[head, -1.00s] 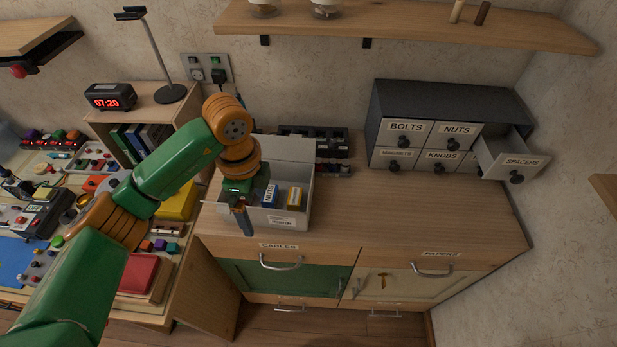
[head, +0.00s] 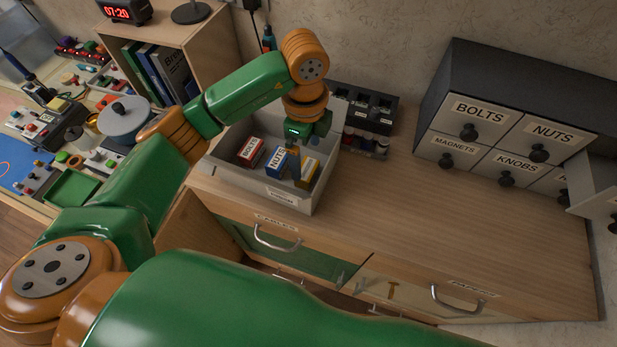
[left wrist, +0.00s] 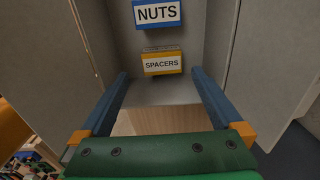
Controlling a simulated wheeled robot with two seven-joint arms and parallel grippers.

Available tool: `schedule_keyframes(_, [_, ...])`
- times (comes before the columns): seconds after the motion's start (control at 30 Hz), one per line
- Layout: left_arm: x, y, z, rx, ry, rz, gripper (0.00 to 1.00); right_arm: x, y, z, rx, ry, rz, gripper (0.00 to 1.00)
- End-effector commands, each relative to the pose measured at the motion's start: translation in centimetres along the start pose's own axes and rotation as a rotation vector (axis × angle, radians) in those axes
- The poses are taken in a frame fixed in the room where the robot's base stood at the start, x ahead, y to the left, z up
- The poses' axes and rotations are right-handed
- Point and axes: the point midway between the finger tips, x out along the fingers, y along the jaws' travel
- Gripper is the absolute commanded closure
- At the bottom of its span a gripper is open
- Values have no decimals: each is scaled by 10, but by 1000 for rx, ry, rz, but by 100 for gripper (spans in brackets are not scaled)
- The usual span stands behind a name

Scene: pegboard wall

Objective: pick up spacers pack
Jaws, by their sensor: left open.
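The spacers pack (head: 308,173) is a small yellow box with a white label, standing in the grey open box on the counter. In the left wrist view the spacers pack (left wrist: 162,64) lies ahead, between the lines of the two blue fingers, below the nuts pack (left wrist: 157,14). My left gripper (head: 303,156) is over the grey box, close to the spacers pack, and partly hides the space behind it. In the left wrist view my left gripper (left wrist: 160,76) has its fingers wide apart with nothing between them. My right gripper is not in view.
The grey box (head: 245,183) also holds a red pack (head: 250,151) and the blue nuts pack (head: 277,162). Its walls surround the packs. A black organizer (head: 362,108) stands behind it. A drawer cabinet (head: 497,113) is at right, with one drawer pulled out. The counter (head: 420,220) between is clear.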

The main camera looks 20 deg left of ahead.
Motion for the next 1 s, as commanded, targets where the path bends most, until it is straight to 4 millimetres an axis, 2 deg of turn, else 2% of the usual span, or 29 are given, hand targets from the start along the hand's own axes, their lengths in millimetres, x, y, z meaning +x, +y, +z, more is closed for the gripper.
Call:
schedule_keyframes(0.17, [20, 1, 0, -3, 0, 6, 0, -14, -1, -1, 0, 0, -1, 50])
schedule_keyframes(0.27, [38, 0, 0, -2, -1, 8, 0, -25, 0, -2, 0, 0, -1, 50])
schedule_keyframes(0.4, [64, 0, 0, -1, 0, 4, 0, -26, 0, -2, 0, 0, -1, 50])
schedule_keyframes(0.63, [69, -1, 0, 0, 0, 0, 0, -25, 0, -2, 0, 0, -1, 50])
schedule_keyframes(0.67, [69, -1, 0, 0, 0, 0, 5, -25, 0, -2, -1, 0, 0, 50])
schedule_keyframes(0.93, [69, -1, 0, 0, 0, 0, 78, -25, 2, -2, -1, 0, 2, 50])
schedule_keyframes(1.0, [68, -1, 0, 0, 0, 0, 78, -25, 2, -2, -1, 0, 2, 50])
